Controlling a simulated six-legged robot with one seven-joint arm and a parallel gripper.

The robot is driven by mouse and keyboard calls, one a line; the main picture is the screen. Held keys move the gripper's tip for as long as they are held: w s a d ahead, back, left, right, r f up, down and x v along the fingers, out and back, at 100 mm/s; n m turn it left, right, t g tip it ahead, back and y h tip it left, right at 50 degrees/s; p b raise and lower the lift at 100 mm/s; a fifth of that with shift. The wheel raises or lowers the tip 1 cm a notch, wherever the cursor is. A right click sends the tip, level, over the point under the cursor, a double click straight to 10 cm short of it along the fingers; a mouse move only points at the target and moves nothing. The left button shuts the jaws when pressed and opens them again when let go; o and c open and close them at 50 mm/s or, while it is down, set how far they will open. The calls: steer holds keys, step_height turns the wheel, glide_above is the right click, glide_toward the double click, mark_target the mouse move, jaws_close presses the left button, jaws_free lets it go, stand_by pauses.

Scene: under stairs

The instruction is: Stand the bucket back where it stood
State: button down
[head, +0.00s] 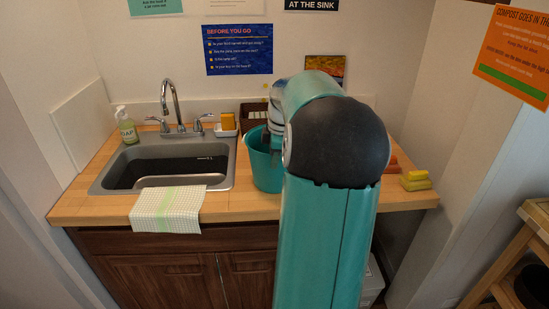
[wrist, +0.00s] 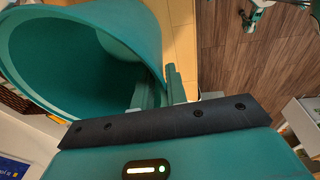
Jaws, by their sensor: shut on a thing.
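The teal bucket (head: 263,172) is at the middle of the wooden counter, just right of the sink, partly hidden behind my arm. I cannot tell whether its base touches the counter. In the wrist view the bucket (wrist: 95,50) fills the upper left, its open mouth facing the camera. My gripper (wrist: 160,88) is shut on the bucket's rim, with one finger inside the wall and one outside. In the head view my arm covers most of the gripper.
The sink (head: 165,165) has a towel (head: 168,209) over its front edge. Yellow items (head: 415,181) lie at the counter's right end. A wooden stool (head: 520,250) stands right.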

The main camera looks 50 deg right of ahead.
steer(key=c, duration=1.4)
jaws_free()
steer(key=shift+f, duration=0.15)
step_height(320, 180, up, 12)
steer(key=s, duration=0.2)
steer(key=w+a, duration=0.3)
steer(key=a, duration=0.6)
steer(key=a+m+h, duration=0.1)
steer(key=a+m, duration=0.2)
steer(key=a, duration=1.2)
steer(key=s+a+f+m+t, duration=0.1)
steer(key=s+a+f, duration=0.3)
steer(key=a, duration=0.5)
steer(key=s+a+f+m+t+y, duration=0.1)
steer(key=s+a+f+m+t, duration=0.1)
steer(key=s+a, duration=0.4)
steer(key=a+f+m, duration=0.1)
steer(key=a+m, duration=0.1)
steer(key=a, duration=0.1)
steer(key=shift+a+f+t, duration=0.15)
steer(key=shift+f+t, duration=0.15)
steer(key=shift+f, duration=0.1)
